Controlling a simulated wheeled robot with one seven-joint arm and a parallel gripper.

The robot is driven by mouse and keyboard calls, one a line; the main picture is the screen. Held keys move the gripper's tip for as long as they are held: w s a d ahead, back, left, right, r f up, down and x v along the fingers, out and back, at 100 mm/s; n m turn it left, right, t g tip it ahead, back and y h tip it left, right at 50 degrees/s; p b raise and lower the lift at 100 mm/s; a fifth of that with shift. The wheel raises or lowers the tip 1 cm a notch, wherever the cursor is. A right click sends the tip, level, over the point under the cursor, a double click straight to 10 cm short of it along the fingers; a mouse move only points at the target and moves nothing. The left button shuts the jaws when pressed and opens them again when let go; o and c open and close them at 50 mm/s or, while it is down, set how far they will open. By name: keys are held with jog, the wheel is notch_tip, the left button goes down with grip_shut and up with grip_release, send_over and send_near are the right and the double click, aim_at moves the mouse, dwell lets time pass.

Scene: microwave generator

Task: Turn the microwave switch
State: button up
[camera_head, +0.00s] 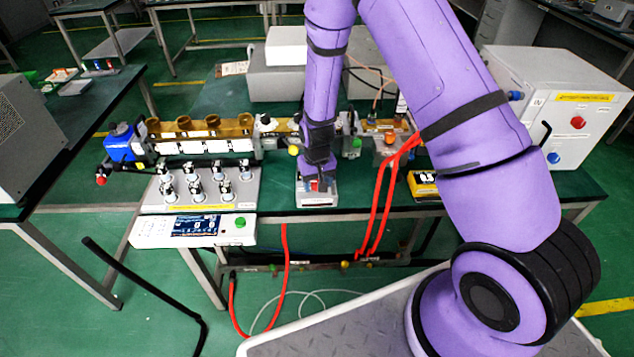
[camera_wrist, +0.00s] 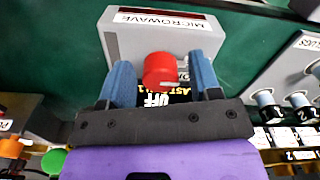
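The microwave switch is a red knob (camera_wrist: 160,70) on a grey box labelled MICROWAVE (camera_wrist: 127,40). My gripper (camera_wrist: 162,80) is open, with one blue finger on each side of the knob. A gap shows between each finger and the knob. In the head view the small pale box (camera_head: 318,200) stands near the bench's front edge. My arm reaches down over it and hides most of the knob and my fingertips.
A yellow meter (camera_head: 424,186) and red cables (camera_head: 377,205) lie to the right. A brass waveguide rail (camera_head: 200,128) runs behind. A large white box (camera_head: 560,95) stands at right.

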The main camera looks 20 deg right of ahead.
jog(key=shift+r, duration=0.1)
notch_tip(320, 180, up, 11)
jog(key=shift+f, duration=0.2)
dwell(0.5)
dwell(0.4)
jog(key=s+d+r+t, duration=0.15)
jog(key=s+r, duration=0.35)
jog(key=r, duration=0.7)
jog(key=s+d+r+t, duration=0.15)
jog(key=s+r, duration=0.35)
jog(key=r, duration=0.8)
jog(key=s+d+r, duration=0.1)
jog(key=s+r, duration=0.2)
jog(key=s, duration=0.3)
jog(key=s+d+r+t, duration=0.1)
jog(key=s+r, duration=0.2)
jog(key=s, duration=0.3)
jog(key=s+d+r+t, duration=0.1)
jog(key=s+d+r, duration=0.1)
jog(key=s+r, duration=0.2)
jog(key=s, duration=0.3)
